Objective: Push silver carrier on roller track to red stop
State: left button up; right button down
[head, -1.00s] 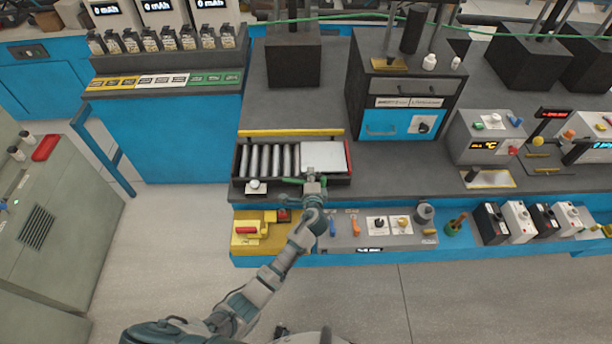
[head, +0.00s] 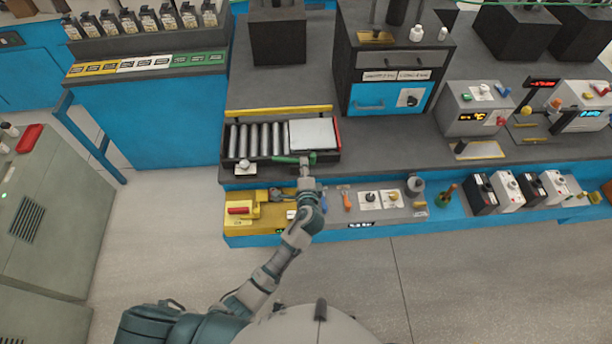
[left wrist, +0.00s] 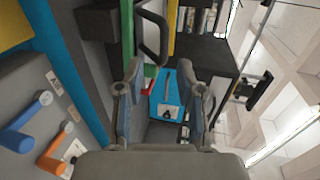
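The silver carrier (head: 314,133) is a flat pale plate at the right end of the roller track (head: 229,143). The red stop (head: 338,131) is a thin upright strip at the track's right end. The carrier's right edge lies very close to it; I cannot tell whether they touch. My left gripper (head: 305,161) is at the track's front edge, just before the carrier, beside a green bar (head: 284,159). In the left wrist view its fingers (left wrist: 164,100) stand apart with nothing clearly held between them. My right gripper is not in view.
A yellow device (head: 240,221) and a grey panel with an orange handle (head: 347,200) sit below the track. A yellow bar (head: 278,112) runs behind the rollers. A black and blue cabinet (head: 388,97) stands at back right.

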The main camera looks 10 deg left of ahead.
pick_arm(q)
jog(key=shift+d+v, duration=0.1)
jog(key=shift+v, duration=1.1)
jog(key=shift+d+v, duration=0.15)
jog(key=shift+v, duration=1.05)
